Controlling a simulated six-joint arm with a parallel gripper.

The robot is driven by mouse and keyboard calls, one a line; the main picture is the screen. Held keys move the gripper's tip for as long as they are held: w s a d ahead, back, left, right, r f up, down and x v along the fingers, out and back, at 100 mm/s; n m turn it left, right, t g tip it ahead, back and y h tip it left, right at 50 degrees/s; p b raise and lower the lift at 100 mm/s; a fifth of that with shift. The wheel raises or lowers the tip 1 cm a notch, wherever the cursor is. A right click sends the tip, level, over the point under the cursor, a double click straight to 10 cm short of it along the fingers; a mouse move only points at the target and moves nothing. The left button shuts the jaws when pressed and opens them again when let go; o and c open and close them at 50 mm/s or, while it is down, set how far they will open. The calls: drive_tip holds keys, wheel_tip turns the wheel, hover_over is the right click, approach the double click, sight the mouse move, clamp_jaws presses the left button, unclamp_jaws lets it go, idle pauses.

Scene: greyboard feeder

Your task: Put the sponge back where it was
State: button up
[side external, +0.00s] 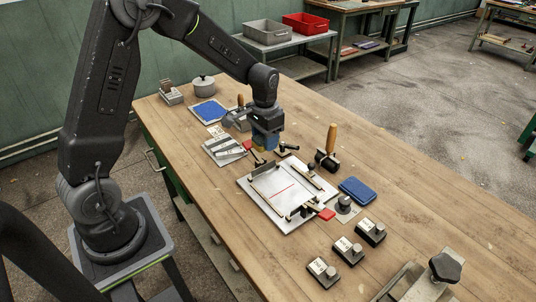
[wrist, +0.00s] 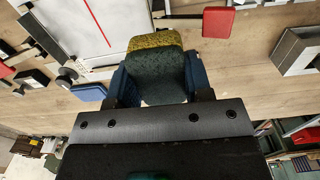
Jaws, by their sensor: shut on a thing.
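My gripper (side external: 265,138) is shut on the sponge, low over the bench at the far end of the white board. The sponge shows in the wrist view as a block with a dark green face and a yellow layer (wrist: 155,41). My gripper's blue fingers (wrist: 160,78) stand on its two sides in that view. In the side view the sponge is mostly hidden by the fingers, with only a little yellow showing. I cannot tell whether it touches the bench. The white board (side external: 262,213) with a red line lies flat on the bench, and also shows in the wrist view (wrist: 75,30).
A wooden-handled roller (side external: 327,158), a blue pad (side external: 357,190) and several dark weighted blocks (side external: 322,271) stand around the board. A blue sheet on a tray (side external: 208,111), a grey pot (side external: 203,88) and a slotted holder (side external: 225,150) are further back.

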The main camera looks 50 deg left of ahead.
drive_tip(key=a, duration=2.1)
drive_tip(key=w+d+f, duration=0.4)
drive_tip(key=w+d, duration=0.1)
drive_tip(key=w+d+f, duration=0.2)
drive_tip(key=w, duration=0.1)
drive_tip(key=shift+d, duration=0.15)
drive_tip(key=shift+f, duration=2.05)
drive_tip(key=o, duration=0.9)
drive_tip(key=shift+f, duration=0.1)
drive_tip(key=shift+c, duration=0.2)
